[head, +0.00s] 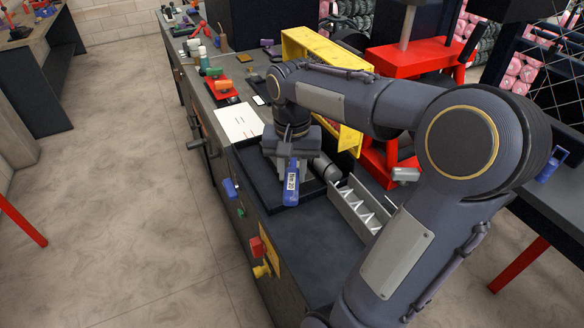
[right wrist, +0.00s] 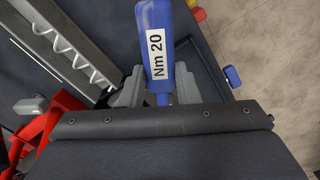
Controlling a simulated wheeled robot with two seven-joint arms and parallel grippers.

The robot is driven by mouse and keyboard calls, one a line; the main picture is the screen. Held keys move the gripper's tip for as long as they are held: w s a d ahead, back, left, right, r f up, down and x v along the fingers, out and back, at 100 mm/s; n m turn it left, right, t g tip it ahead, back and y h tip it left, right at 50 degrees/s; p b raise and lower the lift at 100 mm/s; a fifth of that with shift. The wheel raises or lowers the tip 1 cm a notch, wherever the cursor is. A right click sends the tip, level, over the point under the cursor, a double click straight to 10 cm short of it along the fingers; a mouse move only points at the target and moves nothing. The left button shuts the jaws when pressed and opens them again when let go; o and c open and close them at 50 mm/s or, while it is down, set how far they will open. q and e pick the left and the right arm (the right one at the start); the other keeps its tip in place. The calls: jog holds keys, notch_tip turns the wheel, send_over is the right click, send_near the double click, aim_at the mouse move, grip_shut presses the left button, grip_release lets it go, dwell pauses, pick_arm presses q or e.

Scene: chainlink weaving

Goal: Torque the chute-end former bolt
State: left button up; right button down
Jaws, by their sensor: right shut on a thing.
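My right gripper (head: 291,158) is over the bench and shut on a blue tool (head: 291,188) with a white label. In the right wrist view the label on the tool (right wrist: 155,45) reads "Nm 20". The two grey fingers of the gripper (right wrist: 160,88) sit either side of its narrower end. The tool's working end is hidden by the gripper. A grey channel (head: 346,208) with a white spiral in it lies to the right of the gripper, and the channel also shows in the wrist view (right wrist: 68,45). I cannot make out the former bolt. My left gripper is not in view.
A dark tray (head: 262,183) lies under the gripper. A white sheet (head: 239,123) and a red tray (head: 222,88) lie farther back. A yellow guard (head: 318,48) and a red frame (head: 418,57) stand behind. The bench front (head: 300,240) is mostly bare.

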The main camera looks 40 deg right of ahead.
notch_tip(320, 180, down, 6)
jog(key=b, duration=0.4)
jog(key=shift+r, duration=0.25)
jog(key=shift+f, duration=0.1)
jog(key=shift+f+b, duration=1.1)
jog(key=shift+f, duration=0.5)
